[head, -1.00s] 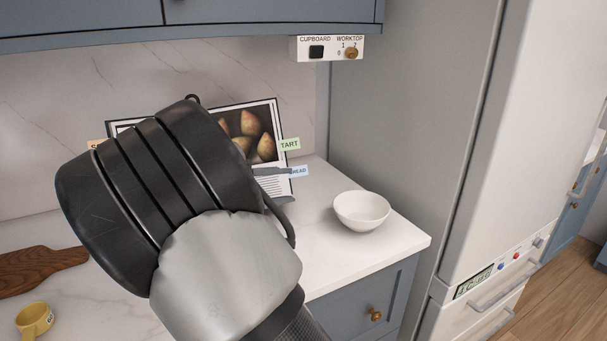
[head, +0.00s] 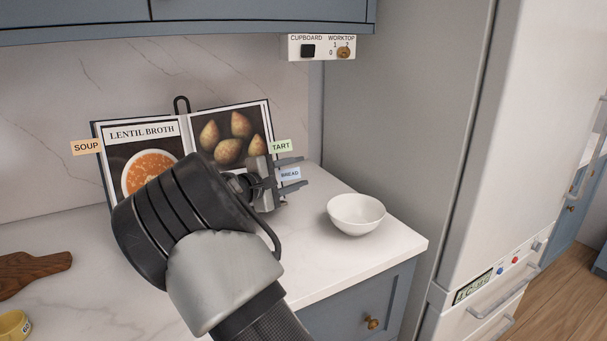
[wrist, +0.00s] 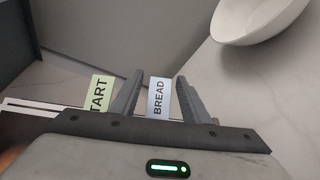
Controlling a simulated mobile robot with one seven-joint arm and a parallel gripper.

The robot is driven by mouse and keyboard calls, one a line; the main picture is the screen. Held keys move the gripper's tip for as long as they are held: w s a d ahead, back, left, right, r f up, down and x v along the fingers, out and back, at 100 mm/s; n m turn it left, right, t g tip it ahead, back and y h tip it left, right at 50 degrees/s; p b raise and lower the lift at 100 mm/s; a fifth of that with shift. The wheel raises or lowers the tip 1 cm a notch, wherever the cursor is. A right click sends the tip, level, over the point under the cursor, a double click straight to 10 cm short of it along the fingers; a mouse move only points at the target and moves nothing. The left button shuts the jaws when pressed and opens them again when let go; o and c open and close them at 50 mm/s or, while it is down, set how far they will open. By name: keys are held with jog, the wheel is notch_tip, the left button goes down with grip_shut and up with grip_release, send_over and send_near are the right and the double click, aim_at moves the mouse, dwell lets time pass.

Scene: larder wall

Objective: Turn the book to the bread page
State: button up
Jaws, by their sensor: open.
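The book (head: 117,160) stands open and leaning on the worktop. Its left page reads "LENTIL BROTH" above a picture of orange soup, and its right page shows pears. An orange SOUP tab (head: 86,147) sticks out on the left. A green TART tab (head: 281,146) and, below it, a blue BREAD tab (head: 290,174) stick out on the right. My gripper (head: 297,172) is open at the book's right edge. In the wrist view the BREAD tab (wrist: 159,97) shows between the two fingers, and the TART tab (wrist: 98,93) lies outside them, to the left. My arm hides the lower pages.
A white bowl (head: 356,214) stands on the worktop right of the book. A wooden board (head: 35,272) and a yellow cup (head: 14,325) are at the left. A switch panel (head: 318,47) hangs under the wall cupboard. A tall fridge (head: 500,150) is at the right.

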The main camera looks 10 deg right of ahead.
jog(key=shift+x, duration=1.55)
jog(key=shift+c, duration=0.3)
jog(key=c, duration=0.7)
jog(key=shift+c, duration=0.2)
jog(key=shift+s+a, duration=0.1)
